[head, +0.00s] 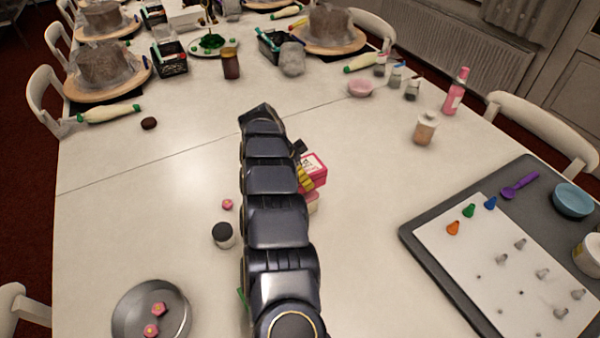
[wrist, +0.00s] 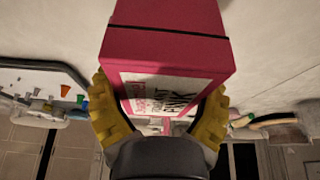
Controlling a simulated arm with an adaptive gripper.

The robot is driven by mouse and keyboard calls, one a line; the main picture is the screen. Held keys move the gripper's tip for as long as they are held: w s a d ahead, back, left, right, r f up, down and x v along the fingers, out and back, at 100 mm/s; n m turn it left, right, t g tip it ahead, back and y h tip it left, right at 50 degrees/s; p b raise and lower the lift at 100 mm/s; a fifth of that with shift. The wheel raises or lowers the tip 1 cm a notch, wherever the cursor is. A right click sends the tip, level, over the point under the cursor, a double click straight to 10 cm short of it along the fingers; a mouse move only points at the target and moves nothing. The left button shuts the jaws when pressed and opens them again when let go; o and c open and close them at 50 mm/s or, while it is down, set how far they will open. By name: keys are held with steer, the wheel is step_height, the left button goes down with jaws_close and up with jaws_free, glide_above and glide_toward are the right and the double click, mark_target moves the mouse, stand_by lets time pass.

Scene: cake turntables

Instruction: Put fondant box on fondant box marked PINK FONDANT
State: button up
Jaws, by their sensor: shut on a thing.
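My gripper (head: 311,179) has yellow fingers, which are shut on a crimson fondant box (head: 314,163) with a white label. In the wrist view the same box (wrist: 165,55) fills the middle, with my fingers (wrist: 158,103) on its two sides. Its label has dark and red lettering, shown at an angle and hard to read. In the head view a paler pink box (head: 313,202) shows just below the held box, mostly hidden behind my arm. I cannot tell whether the two boxes touch, nor read any marking on the lower one.
A dark-lidded jar (head: 223,235) and a small pink piece (head: 227,204) lie left of my arm. A metal bowl (head: 151,312) stands at front left. A grey tray (head: 412,232) with piping nozzles is at right. A peach jar (head: 425,128) stands behind it. The table between is clear.

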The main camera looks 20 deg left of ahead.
steer(key=o, duration=1.1)
steer(key=shift+f, duration=0.1)
steer(key=v, duration=1.2)
steer(key=shift+r, duration=0.2)
steer(key=shift+d, duration=0.1)
